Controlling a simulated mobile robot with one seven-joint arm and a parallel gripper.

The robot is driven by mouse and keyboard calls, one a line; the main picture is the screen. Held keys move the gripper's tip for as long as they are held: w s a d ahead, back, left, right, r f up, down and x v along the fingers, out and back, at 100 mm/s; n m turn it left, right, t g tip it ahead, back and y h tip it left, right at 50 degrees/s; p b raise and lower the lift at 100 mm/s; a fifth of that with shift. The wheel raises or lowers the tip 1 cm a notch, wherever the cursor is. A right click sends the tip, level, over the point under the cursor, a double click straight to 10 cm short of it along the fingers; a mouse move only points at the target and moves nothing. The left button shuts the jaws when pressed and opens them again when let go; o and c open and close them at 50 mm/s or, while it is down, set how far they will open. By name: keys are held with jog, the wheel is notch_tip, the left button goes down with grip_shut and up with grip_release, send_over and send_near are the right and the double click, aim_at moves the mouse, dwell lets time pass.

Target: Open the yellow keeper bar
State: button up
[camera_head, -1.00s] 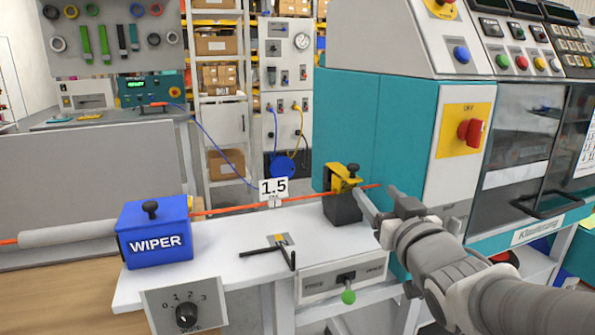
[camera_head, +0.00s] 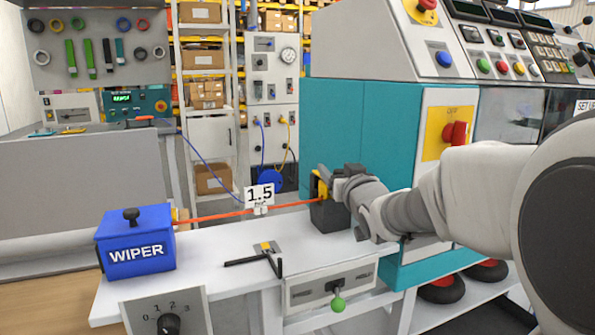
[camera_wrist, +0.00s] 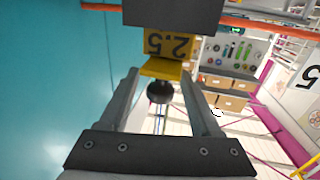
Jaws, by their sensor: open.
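The yellow keeper bar (camera_head: 319,187) sits on the dark block at the right end of the white bench; my gripper mostly hides it in the head view. In the wrist view the yellow keeper bar (camera_wrist: 163,68) shows below a dark block (camera_wrist: 172,12), with a yellow 2.5 label and a round black knob (camera_wrist: 160,91). My gripper (camera_wrist: 160,74) is open, one finger on each side of the bar and knob. I see gaps beside the knob; contact at the fingertips is unclear. In the head view my gripper (camera_head: 333,178) is at the top of the block.
An orange cable (camera_head: 215,216) runs from the blue WIPER box (camera_head: 136,240) to the block, past a 1.5 sign (camera_head: 259,196). A teal machine (camera_head: 352,120) stands close behind and right of my gripper.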

jog(key=shift+w+a, duration=0.1)
jog(key=shift+w, duration=0.6)
grip_shut()
dwell(1.0)
